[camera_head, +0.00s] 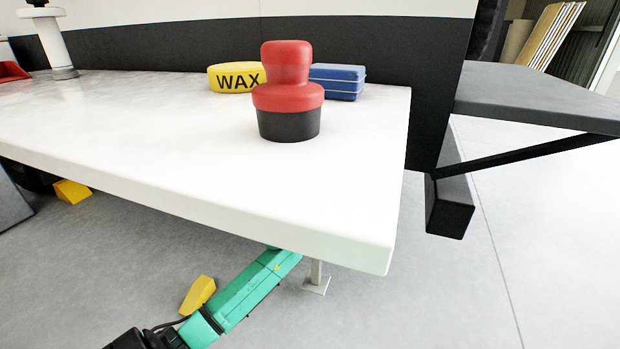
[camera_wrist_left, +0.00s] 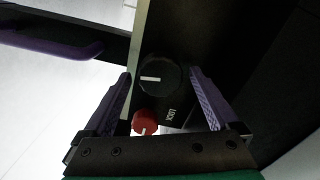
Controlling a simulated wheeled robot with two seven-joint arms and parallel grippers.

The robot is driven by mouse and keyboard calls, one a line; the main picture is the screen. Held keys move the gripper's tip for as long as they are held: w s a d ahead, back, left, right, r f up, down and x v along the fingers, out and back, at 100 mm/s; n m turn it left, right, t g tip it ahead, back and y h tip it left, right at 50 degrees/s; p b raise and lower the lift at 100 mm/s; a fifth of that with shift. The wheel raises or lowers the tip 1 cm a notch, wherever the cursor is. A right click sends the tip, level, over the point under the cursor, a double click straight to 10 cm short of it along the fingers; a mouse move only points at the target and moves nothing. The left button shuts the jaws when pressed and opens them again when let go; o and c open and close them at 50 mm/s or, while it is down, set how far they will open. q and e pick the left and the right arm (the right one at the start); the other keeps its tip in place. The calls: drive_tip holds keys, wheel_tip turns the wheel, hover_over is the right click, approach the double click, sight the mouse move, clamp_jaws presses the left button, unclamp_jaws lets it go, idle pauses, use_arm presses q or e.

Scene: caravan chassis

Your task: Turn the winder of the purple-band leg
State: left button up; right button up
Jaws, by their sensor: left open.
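In the left wrist view, my left gripper (camera_wrist_left: 160,72) is open, with one finger on each side of a round black knob (camera_wrist_left: 158,82) that carries a white mark, likely the winder. I cannot tell whether the fingers touch it. A smaller red knob (camera_wrist_left: 145,121) sits below it beside the word LOCK. A purple curved bar (camera_wrist_left: 55,42) shows at the upper left; I cannot tell whether it is the leg's band. In the head view, a pale leg with a foot plate (camera_head: 316,285) stands under the white tabletop. My left gripper is hidden there beneath the tabletop.
The white tabletop (camera_head: 190,150) overhangs my left arm. On it stand a red and black tool (camera_head: 288,95), a yellow WAX tin (camera_head: 235,78) and a blue block (camera_head: 338,81). Yellow wedges (camera_head: 198,294) lie on the floor. A grey braced shelf (camera_head: 530,95) is at the right.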

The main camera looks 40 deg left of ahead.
use_arm(q)
drive_tip(key=p+v, duration=0.2)
drive_tip(key=v, duration=1.2)
drive_tip(key=shift+s, duration=0.3)
drive_tip(key=shift+d, duration=0.15)
